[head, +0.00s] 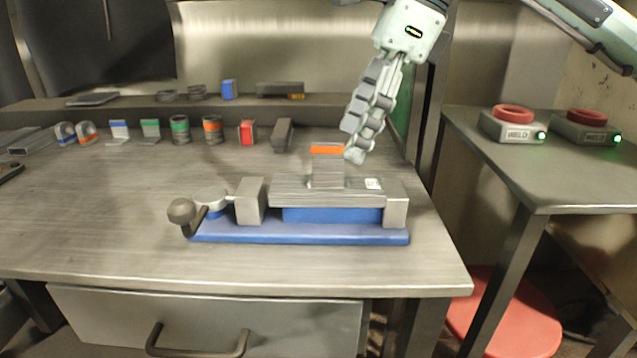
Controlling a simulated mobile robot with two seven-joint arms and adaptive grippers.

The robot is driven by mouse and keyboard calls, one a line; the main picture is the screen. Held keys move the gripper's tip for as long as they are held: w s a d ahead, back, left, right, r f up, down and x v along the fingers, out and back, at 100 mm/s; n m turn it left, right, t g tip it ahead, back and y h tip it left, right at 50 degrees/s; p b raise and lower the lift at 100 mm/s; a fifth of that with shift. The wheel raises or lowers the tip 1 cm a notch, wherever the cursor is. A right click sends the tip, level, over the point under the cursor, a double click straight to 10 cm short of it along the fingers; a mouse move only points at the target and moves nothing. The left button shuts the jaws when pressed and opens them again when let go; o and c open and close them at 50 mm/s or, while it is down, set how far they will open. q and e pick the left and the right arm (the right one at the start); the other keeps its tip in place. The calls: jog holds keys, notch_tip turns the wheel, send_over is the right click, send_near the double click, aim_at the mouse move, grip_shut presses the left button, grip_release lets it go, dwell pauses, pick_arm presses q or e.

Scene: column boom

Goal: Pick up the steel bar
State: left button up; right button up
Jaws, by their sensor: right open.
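A long grey steel bar (290,191) with a small white label lies level between the grey jaws of a blue-based vise (300,236) on the workbench. A grey block with an orange top (327,150) stands upright at the middle of the bar. My right gripper (356,150) reaches down from the upper right, seen nearly edge-on. It is open, with its fingertips just right of the orange top and above the bar. I cannot tell whether it touches the block. My left gripper is not in view.
A row of small coloured parts and a dark grey bar (283,134) lie at the back of the workbench (120,215), below a shelf (350,101). A side table (560,185) at right carries two WELD button boxes (514,127). The bench's left front is clear.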

aim_at(329, 179)
jog(key=x, duration=0.4)
jog(key=p+x, duration=0.1)
jog(key=x, duration=0.1)
jog(key=shift+s+a+f, duration=0.25)
jog(key=shift+s+a, duration=0.1)
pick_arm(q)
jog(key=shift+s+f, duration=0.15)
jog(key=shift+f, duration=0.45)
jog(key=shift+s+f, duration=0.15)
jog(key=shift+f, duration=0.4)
pick_arm(e)
jog(key=shift+r, duration=0.1)
jog(key=c, duration=1.6)
